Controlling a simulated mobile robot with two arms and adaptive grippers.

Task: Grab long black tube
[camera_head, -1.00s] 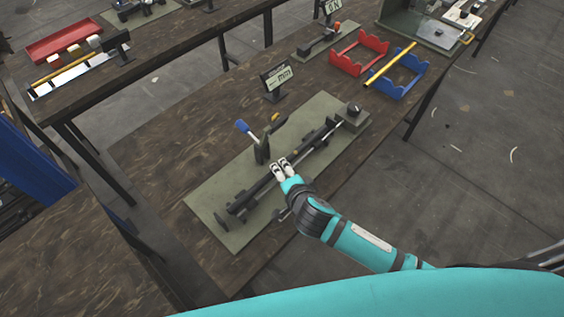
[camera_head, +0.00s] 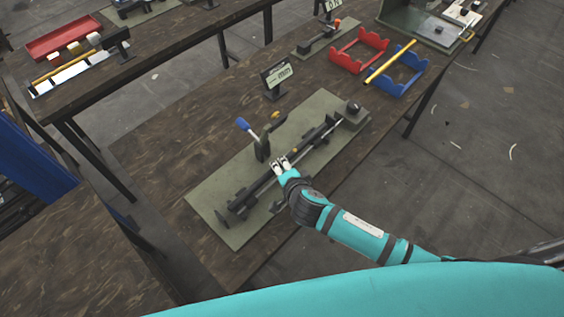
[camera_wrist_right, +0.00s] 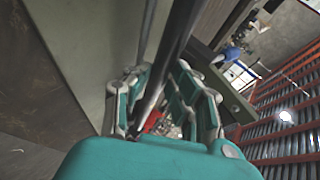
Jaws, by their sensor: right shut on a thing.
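The long black tube (camera_head: 262,183) lies diagonally along a press fixture on a green base plate (camera_head: 228,172), on the dark wooden bench. My right gripper (camera_head: 281,163) is at the middle of the tube, just beside the clamp with the blue handle (camera_head: 243,125). In the right wrist view the dark tube (camera_wrist_right: 172,50) passes between the two fingers (camera_wrist_right: 160,98), which are shut on it. The tube still lies along the fixture; any small gap beneath it cannot be told. My left gripper is not in view.
A small sign (camera_head: 277,76) stands behind the plate. A red holder (camera_head: 357,50) and a blue holder (camera_head: 400,83) with a yellow tube (camera_head: 390,62) stand to the right. A second bench with a red tray (camera_head: 63,38) is at the back left.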

